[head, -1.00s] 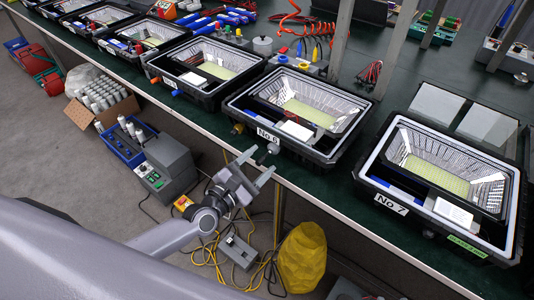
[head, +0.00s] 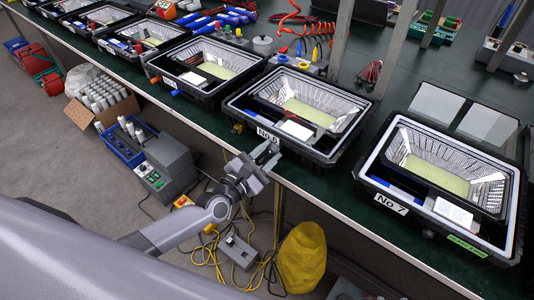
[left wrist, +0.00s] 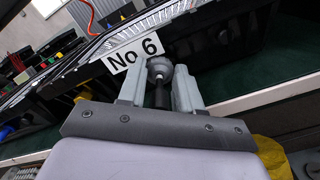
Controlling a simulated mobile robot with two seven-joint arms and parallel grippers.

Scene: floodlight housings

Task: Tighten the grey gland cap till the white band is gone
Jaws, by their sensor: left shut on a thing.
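The floodlight housing marked No 6 (head: 345,128) stands at the bench edge. Its grey gland cap (left wrist: 160,67) sticks out of the front wall beside the No 6 label, with a dark piece (left wrist: 162,98) running from it toward my wrist. My left gripper (head: 267,152) is at this front wall, its fingers on either side of the cap; in the left wrist view the gripper (left wrist: 159,80) is shut on the cap. The fingers mostly hide the cap in the head view. I cannot make out a white band. My right gripper is not in view.
Housing No 7 (head: 378,199) stands to the right, and more housings (head: 157,76) line the bench to the left. Below the bench edge are a grey machine (head: 169,166), yellow cables (head: 205,255) and a yellow sack (head: 302,258).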

